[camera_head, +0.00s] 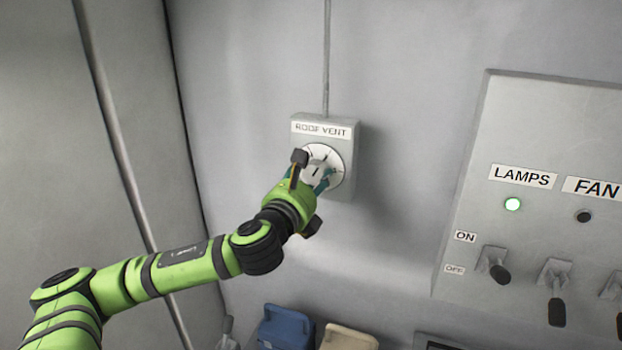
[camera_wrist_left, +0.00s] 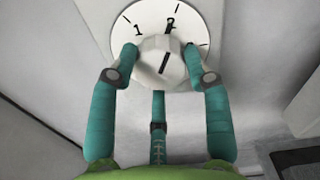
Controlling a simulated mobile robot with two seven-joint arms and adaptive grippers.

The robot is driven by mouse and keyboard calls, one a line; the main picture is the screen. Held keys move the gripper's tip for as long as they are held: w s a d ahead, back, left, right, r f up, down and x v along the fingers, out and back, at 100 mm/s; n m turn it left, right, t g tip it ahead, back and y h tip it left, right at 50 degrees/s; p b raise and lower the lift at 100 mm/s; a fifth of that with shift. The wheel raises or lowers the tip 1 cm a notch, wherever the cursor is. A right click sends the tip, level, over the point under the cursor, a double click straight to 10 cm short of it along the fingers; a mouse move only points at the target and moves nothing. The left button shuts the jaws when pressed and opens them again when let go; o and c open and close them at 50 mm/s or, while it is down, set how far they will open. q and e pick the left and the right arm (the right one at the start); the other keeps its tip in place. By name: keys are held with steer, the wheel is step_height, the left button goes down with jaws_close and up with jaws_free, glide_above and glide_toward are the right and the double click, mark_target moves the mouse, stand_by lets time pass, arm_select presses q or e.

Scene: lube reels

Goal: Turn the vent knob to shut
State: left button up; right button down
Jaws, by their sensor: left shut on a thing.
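The roof vent box (camera_head: 352,145) is a grey box on the wall with a "ROOF VENT" label and a round white dial (camera_head: 337,158). In the left wrist view the dial (camera_wrist_left: 190,22) shows the numbers 1 and 2, with part of its face hidden. The white knob (camera_wrist_left: 163,62) has a black pointer line that leans slightly right at its top, towards the 2. My left gripper (camera_head: 318,176) is at the dial, its teal fingers (camera_wrist_left: 167,56) on either side of the knob and shut on it. My right gripper is not in view.
A blue container (camera_head: 286,328) and a beige one (camera_head: 348,338) are below the box. A conduit (camera_head: 326,60) runs up from the box.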

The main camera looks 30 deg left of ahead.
arm_select(q)
steer(key=shift+f, duration=0.3)
steer(key=n, duration=0.3)
steer(key=shift+d+f, duration=0.1)
steer(key=shift+d, duration=0.05)
steer(key=n+b, duration=0.1)
steer(key=n, duration=0.3)
steer(key=shift+n, duration=0.3)
steer(key=n, duration=1.1)
steer(key=shift+r, duration=0.2)
steer(key=n+p, duration=0.1)
steer(key=n, duration=0.3)
steer(key=shift+r, duration=0.2)
steer(key=shift+n, duration=0.4)
steer(key=shift+r, duration=0.2)
